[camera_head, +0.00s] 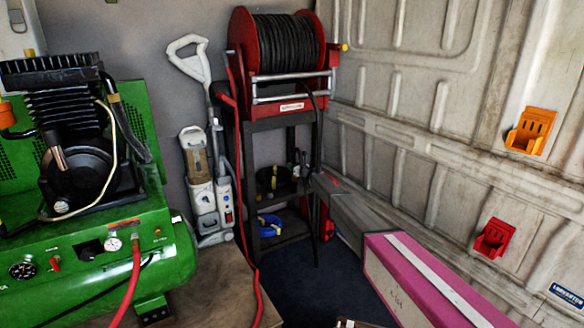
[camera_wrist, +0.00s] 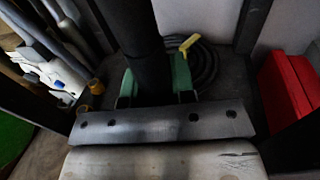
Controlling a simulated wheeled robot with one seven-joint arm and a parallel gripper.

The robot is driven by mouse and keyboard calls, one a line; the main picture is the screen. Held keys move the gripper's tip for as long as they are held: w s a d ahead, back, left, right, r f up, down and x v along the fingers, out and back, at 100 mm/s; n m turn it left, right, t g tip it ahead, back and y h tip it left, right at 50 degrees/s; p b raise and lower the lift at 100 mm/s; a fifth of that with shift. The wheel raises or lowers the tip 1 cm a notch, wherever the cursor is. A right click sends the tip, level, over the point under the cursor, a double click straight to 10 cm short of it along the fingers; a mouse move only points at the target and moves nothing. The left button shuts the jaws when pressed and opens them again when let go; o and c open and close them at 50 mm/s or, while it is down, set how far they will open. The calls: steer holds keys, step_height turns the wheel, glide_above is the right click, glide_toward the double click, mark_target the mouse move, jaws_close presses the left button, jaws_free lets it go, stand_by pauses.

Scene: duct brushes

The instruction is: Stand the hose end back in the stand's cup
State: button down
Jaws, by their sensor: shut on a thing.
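The black hose (camera_head: 316,115) comes off the red reel (camera_head: 285,45) on top of the dark stand (camera_head: 246,165) and hangs down its right side. My gripper (camera_head: 320,182) is at the stand's right side, at shelf height. In the wrist view my gripper (camera_wrist: 156,78) has its green-padded fingers closed around a thick black tube (camera_wrist: 128,28), which I take to be the hose end. The tube's lower end is hidden behind the gripper. I cannot make out the cup clearly in either view.
A dark coil with a yellow tip (camera_wrist: 205,62) lies close beyond the fingers. A blue coil (camera_head: 269,225) is on the lower shelf. A red case (camera_wrist: 286,88) stands at right. A white upright cleaner (camera_head: 205,195), green compressor (camera_head: 85,245) and pink box (camera_head: 425,280) flank the stand.

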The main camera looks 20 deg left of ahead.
steer(key=shift+f, duration=0.15)
steer(key=shift+f, duration=2.6)
steer(key=c, duration=0.9)
jaws_free()
steer(key=shift+d, duration=0.1)
